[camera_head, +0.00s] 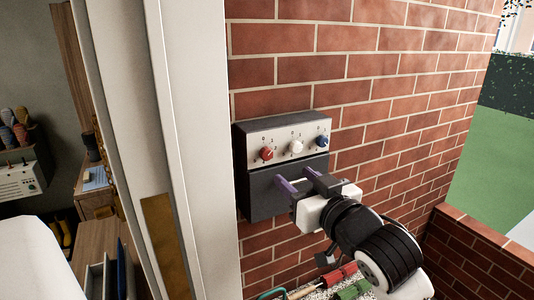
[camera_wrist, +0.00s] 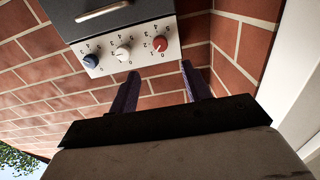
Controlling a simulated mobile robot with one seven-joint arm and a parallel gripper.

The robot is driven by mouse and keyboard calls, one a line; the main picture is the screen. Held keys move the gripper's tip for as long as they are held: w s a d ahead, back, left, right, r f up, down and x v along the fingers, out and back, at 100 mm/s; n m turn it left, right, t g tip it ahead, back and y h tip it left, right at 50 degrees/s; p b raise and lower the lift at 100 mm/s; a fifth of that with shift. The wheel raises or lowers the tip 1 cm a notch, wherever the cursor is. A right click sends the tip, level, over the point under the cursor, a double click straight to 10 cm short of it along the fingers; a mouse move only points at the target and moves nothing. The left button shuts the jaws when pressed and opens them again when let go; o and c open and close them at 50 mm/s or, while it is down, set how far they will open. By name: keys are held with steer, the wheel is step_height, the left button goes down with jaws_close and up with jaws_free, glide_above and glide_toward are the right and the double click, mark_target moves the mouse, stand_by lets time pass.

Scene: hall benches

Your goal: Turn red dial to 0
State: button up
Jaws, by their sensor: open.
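The red dial (camera_head: 267,154) is the left one of three dials on the white panel of a dark wall box (camera_head: 257,190). It also shows in the wrist view (camera_wrist: 160,44), where the panel appears turned over. Printed numbers surround it, but I cannot tell for sure which one its mark points at. My gripper (camera_head: 296,180) is open and empty, in front of the box's dark lower part, below and right of the red dial in the head view. In the wrist view its two purple fingers (camera_wrist: 160,84) are spread, with the dial beyond their tips, untouched.
A white dial (camera_head: 296,147) and a blue dial (camera_head: 322,141) sit close to the right of the red one. The box hangs on a brick wall (camera_head: 400,80). A pale door frame (camera_head: 180,120) stands left. Red and green handled objects (camera_head: 345,284) lie below my arm.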

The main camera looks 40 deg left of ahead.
mark_target(268, 155)
steer(key=p+x, duration=0.3)
steer(key=x, duration=0.7)
steer(key=shift+s+r, duration=0.1)
steer(key=shift+r, duration=0.05)
steer(key=shift+x, duration=0.8)
steer(key=shift+c, duration=0.2)
steer(key=c, duration=0.9)
